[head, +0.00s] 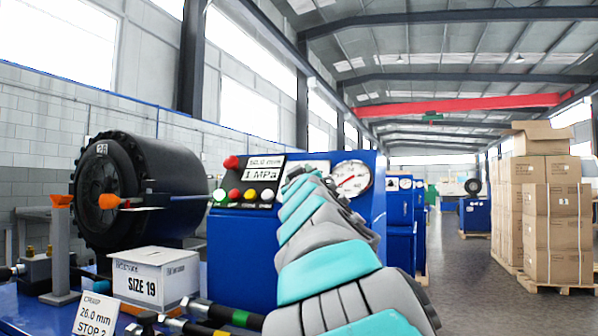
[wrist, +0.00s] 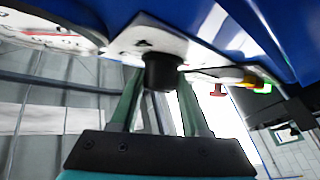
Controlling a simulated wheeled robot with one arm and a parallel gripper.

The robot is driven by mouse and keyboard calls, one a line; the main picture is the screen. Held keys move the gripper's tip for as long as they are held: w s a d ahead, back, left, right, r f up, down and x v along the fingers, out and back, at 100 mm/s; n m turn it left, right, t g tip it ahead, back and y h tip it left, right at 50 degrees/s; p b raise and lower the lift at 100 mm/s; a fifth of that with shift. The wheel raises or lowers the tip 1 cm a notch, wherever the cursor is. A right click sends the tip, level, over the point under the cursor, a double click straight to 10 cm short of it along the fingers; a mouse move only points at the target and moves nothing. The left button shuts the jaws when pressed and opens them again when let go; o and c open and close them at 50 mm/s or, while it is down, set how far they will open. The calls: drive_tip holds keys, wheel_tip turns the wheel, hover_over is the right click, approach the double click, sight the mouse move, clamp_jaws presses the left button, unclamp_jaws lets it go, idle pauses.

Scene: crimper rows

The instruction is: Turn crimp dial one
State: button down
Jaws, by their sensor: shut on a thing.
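The crimp dial (wrist: 163,72) shows in the wrist view as a short black knob on a white plate (wrist: 140,42) on a blue panel. My gripper (wrist: 160,88) is shut on this knob, with one finger on each side of it. In the head view my grey and turquoise arm reaches up to the blue machine cabinet (head: 235,252). There the arm hides the dial and my fingertips. The dial's pointer and setting cannot be read.
The cabinet carries a small display (head: 264,168), several coloured buttons (head: 250,195) and a round gauge (head: 351,180) close to my arm. Boxes (head: 555,225) stand at right beside a clear aisle.

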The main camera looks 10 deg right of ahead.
drive_tip(key=shift+r+n+y, duration=0.15)
drive_tip(key=shift+n+y, duration=0.85)
drive_tip(key=shift+y, duration=0.1)
drive_tip(key=shift+c, duration=2)
unclamp_jaws()
drive_tip(key=shift+v, duration=0.8)
drive_tip(key=b+v, duration=0.1)
drive_tip(key=v, duration=0.5)
drive_tip(key=shift+s, duration=0.15)
